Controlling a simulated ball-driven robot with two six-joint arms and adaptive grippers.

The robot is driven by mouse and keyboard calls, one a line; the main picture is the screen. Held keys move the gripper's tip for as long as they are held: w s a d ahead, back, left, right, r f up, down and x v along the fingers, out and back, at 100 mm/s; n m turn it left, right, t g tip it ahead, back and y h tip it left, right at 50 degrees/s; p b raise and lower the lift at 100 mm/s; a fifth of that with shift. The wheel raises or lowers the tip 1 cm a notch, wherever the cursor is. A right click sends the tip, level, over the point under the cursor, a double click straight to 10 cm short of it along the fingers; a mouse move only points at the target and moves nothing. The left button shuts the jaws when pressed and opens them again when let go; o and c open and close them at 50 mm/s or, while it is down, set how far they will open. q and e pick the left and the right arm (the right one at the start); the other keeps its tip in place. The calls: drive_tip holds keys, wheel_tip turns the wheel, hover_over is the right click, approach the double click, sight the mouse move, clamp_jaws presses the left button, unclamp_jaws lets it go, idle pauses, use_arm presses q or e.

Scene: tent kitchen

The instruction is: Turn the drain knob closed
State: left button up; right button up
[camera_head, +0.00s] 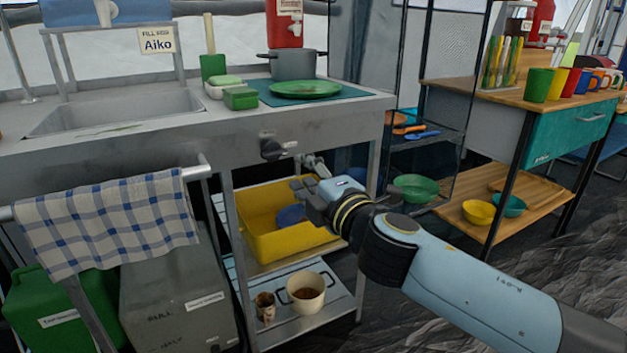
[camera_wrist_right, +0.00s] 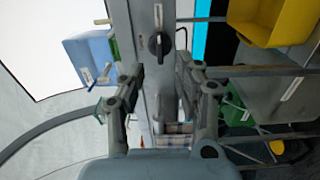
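The drain knob (camera_head: 272,149) is a dark round dial on the grey front panel of the sink counter, below and to the right of the sink basin (camera_head: 120,112). In the right wrist view the knob (camera_wrist_right: 159,46) shows as a dark disc with a raised bar, just beyond and between the fingertips. My right gripper (camera_head: 308,170) is just to the right of and below the knob, apart from it in the head view. The right wrist view shows its two fingers (camera_wrist_right: 160,68) spread with nothing between them. My left gripper is not in view.
A checked towel (camera_head: 110,225) hangs on a rail left of the knob. A yellow bin (camera_head: 262,245) and a cream pot (camera_head: 306,290) stand on shelves below. A green plate (camera_head: 306,89) and grey pot (camera_head: 292,66) stand on the counter above.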

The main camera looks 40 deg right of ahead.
drive_tip(key=v, duration=0.3)
drive_tip(key=shift+r, duration=0.1)
idle(0.4)
